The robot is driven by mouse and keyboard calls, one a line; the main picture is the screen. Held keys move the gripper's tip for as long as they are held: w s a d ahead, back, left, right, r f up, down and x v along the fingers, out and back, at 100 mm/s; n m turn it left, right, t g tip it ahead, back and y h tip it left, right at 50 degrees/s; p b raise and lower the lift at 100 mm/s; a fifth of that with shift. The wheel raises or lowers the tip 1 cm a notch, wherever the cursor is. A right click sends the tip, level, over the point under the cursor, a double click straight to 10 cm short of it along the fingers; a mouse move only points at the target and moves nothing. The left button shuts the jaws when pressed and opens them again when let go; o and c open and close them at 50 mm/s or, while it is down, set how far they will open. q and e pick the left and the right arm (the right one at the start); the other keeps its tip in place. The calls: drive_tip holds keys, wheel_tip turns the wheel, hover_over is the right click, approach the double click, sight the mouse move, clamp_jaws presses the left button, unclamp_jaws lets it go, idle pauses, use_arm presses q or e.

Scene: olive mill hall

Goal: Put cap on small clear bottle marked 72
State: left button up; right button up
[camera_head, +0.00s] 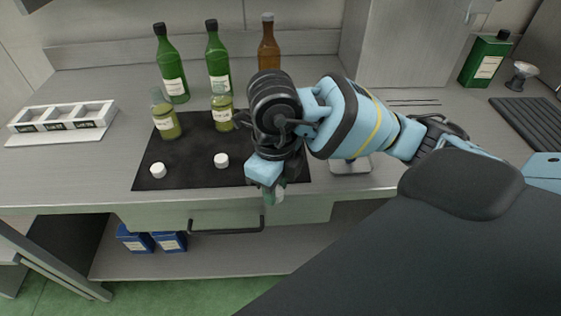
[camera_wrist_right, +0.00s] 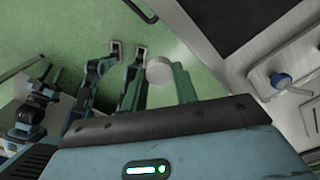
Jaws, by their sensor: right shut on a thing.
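Two small clear bottles of yellow-green oil, the left one (camera_head: 166,121) and the right one (camera_head: 222,116), stand upright and uncapped on the dark mat (camera_head: 190,178). Their label numbers are too small to read. One white cap (camera_head: 158,170) lies near the mat's front left corner, and another white cap (camera_head: 221,160) lies near its middle. My right gripper (camera_head: 273,192) is over the counter's front edge, right of the bottles. In the right wrist view the gripper (camera_wrist_right: 160,82) is shut on a white round cap (camera_wrist_right: 159,69). My left gripper is not in the head view.
Two tall green bottles (camera_head: 172,75) (camera_head: 218,65) and a brown bottle (camera_head: 268,48) stand behind the mat. A white rack (camera_head: 60,118) is at left. A green container (camera_head: 485,62) stands far right. A drawer handle (camera_head: 225,229) juts out below the front edge.

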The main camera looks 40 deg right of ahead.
drive_tip(key=shift+s+a+r, duration=0.2)
drive_tip(key=shift+s+a, duration=1.2)
drive_tip(key=shift+s, duration=0.05)
